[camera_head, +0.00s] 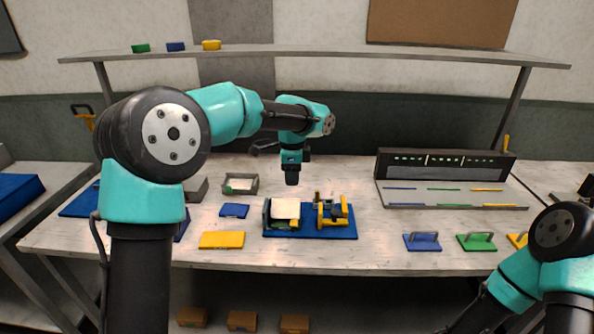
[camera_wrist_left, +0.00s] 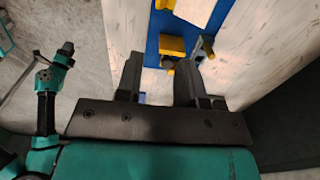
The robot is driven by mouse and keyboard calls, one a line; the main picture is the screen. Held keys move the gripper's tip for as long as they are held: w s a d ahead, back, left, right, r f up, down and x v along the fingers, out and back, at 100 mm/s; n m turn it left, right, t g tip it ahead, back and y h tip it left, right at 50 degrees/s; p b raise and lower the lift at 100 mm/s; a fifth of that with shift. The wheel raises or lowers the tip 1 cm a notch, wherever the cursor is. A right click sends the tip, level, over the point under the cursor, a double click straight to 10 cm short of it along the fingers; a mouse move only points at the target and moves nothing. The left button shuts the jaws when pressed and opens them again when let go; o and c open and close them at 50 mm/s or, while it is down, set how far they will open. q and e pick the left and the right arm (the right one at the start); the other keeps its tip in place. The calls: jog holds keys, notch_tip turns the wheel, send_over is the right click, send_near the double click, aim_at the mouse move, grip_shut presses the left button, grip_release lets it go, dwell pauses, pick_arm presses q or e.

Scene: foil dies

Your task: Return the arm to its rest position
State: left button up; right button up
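My left arm reaches in from the left over the table in the head view. Its gripper (camera_head: 292,178) points down above the back of the blue base board (camera_head: 345,235), clear of it. In the left wrist view the two dark fingers (camera_wrist_left: 160,75) stand apart with nothing between them, so it is open. My right arm is at the lower right of the head view, its gripper end cut off or too dark to read. An arm with a small dark tip (camera_wrist_left: 66,48) shows at the left of the wrist view; its finger state is unclear.
The board carries a yellow fixture (camera_head: 333,216) and a cream-topped block (camera_head: 286,209). A yellow plate (camera_head: 222,240) and a blue plate (camera_head: 234,210) lie left. A grey rack (camera_head: 445,165) stands back right. Handled blue (camera_head: 422,243) and green (camera_head: 477,243) dies sit front right.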

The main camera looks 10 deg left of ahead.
pick_arm(q)
jog(key=s+f+n+g, duration=0.1)
jog(key=s+f, duration=0.2)
jog(key=f, duration=0.2)
jog(key=s+d+f+n+g, duration=0.1)
jog(key=s+f+n+g, duration=0.1)
jog(key=s+f, duration=0.2)
jog(key=s+d+f+n+g, duration=0.1)
jog(key=s+f+n, duration=0.1)
jog(key=s+f, duration=0.2)
jog(key=shift+s+d+f+g+h, duration=0.1)
jog(key=shift+f+g+h, duration=0.1)
jog(key=shift+f, duration=0.7)
jog(key=shift+s+d+f+g+h, duration=0.1)
jog(key=shift+f+g, duration=0.1)
jog(key=shift+f, duration=0.65)
jog(key=s+f+n+g+h, duration=0.25)
jog(key=s+f+n, duration=0.45)
jog(key=s+f, duration=0.75)
jog(key=s+a+f+n+t, duration=0.2)
jog(key=a+f+t, duration=0.1)
jog(key=f, duration=0.3)
jog(key=s+a+f+n+t, duration=0.1)
jog(key=a+f+n+t, duration=0.2)
jog(key=f+t, duration=0.2)
jog(key=shift+s+f+h, duration=0.35)
jog(key=shift+s+f, duration=0.05)
jog(key=shift+a, duration=0.1)
pick_arm(e)
jog(key=shift+c, duration=0.4)
